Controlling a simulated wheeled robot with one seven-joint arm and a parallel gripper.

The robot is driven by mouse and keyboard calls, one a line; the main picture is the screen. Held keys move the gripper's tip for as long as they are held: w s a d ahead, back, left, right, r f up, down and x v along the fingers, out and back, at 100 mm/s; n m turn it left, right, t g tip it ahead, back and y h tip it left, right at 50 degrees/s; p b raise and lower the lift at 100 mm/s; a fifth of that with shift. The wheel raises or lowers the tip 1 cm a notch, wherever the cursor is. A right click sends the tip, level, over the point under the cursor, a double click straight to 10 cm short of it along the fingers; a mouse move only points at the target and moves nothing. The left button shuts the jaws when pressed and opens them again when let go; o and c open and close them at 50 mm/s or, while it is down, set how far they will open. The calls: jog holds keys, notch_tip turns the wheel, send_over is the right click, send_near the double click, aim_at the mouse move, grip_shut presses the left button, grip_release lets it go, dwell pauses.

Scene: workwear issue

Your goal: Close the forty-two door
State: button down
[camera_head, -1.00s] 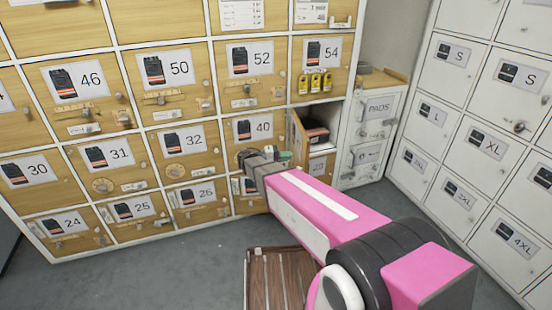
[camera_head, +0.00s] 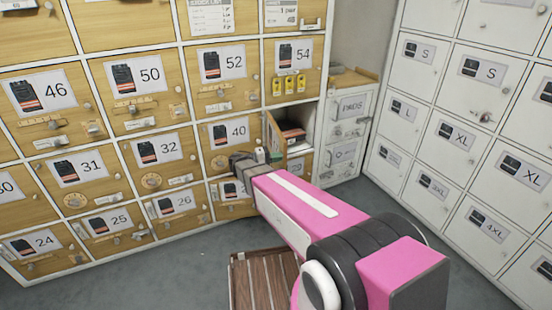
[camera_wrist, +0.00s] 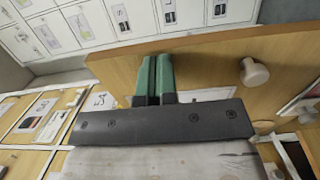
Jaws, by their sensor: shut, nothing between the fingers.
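The door (camera_head: 274,136) right of the 40 door and below the 54 door stands open, swung out from its left side. Its number does not show, but its place fits forty-two. Inside the open compartment lies a dark and red bundle (camera_head: 292,133). My gripper (camera_head: 262,156) is at the outer, left side of this door, low down. In the wrist view my green fingers (camera_wrist: 153,78) are pressed together and empty in front of a wooden door panel (camera_wrist: 205,68) with a pale round knob (camera_wrist: 255,72). I cannot tell whether they touch it.
Closed numbered wooden doors fill the left, with yellow tags (camera_head: 289,85) on the 54 door. A white cabinet (camera_head: 345,135) stands right of the open compartment, and white size lockers (camera_head: 430,120) line the right. A slatted wooden top (camera_head: 262,280) is below my arm. Grey floor (camera_head: 150,275) is clear.

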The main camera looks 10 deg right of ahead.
jog(key=w+d+n+t+y, duration=0.4)
jog(key=w+d+n+t, duration=0.15)
jog(key=d, duration=0.65)
jog(key=w+d+n+t+y, duration=0.4)
jog(key=d+t, duration=0.3)
jog(key=d, duration=0.4)
jog(key=shift+h, duration=0.5)
jog(key=shift+w+d, duration=1.35)
jog(key=shift+w, duration=2.7)
jog(key=shift+w+d, duration=1.3)
jog(key=shift+w, duration=2.75)
jog(key=shift+w+d, duration=1.35)
jog(key=shift+w, duration=2.7)
